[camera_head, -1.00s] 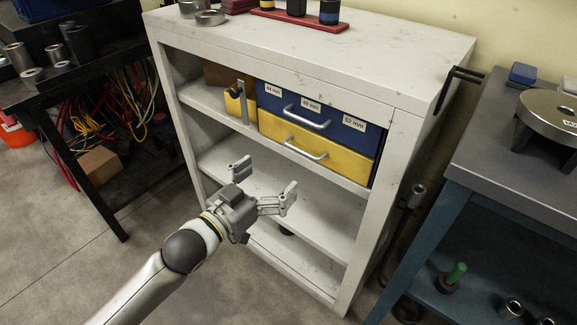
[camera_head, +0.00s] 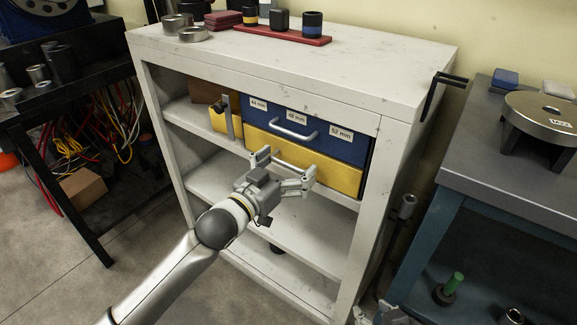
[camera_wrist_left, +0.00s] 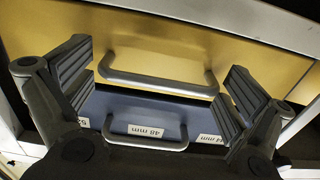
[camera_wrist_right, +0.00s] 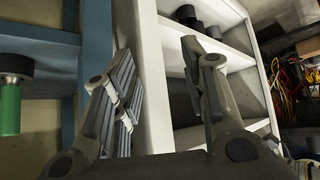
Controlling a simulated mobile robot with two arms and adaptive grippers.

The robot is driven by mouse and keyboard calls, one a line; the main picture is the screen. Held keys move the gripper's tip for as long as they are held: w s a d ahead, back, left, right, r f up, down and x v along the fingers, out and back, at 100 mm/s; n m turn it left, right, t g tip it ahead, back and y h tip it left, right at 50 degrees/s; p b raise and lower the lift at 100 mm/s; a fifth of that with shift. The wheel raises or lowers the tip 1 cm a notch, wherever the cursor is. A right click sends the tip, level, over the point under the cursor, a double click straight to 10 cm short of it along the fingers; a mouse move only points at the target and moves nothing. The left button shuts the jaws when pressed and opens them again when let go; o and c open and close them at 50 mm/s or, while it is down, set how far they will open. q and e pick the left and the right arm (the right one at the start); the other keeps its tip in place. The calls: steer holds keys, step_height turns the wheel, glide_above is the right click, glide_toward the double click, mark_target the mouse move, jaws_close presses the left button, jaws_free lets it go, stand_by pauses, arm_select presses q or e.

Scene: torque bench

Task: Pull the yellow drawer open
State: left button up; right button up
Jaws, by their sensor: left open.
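The yellow drawer (camera_head: 338,176) sits below the blue drawer (camera_head: 345,147) in the white cabinet, its front about flush with the blue one, so it looks closed. My left gripper (camera_head: 283,171) is open in front of the yellow drawer and partly covers its grey bar handle. In the left wrist view, the yellow drawer's handle (camera_wrist_left: 160,85) spans between the two spread fingers of my left gripper (camera_wrist_left: 160,88); I see no grip on it. In the right wrist view, my right gripper (camera_wrist_right: 160,85) has its fingers apart with nothing between them.
The white cabinet (camera_head: 400,160) has open shelves below the drawers. A grey-topped bench (camera_head: 445,160) stands close on the right, and a black table (camera_head: 65,175) on the left. Floor is free in front.

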arm_select(q)
steer(key=shift+c, duration=0.3)
steer(key=c, duration=1.3)
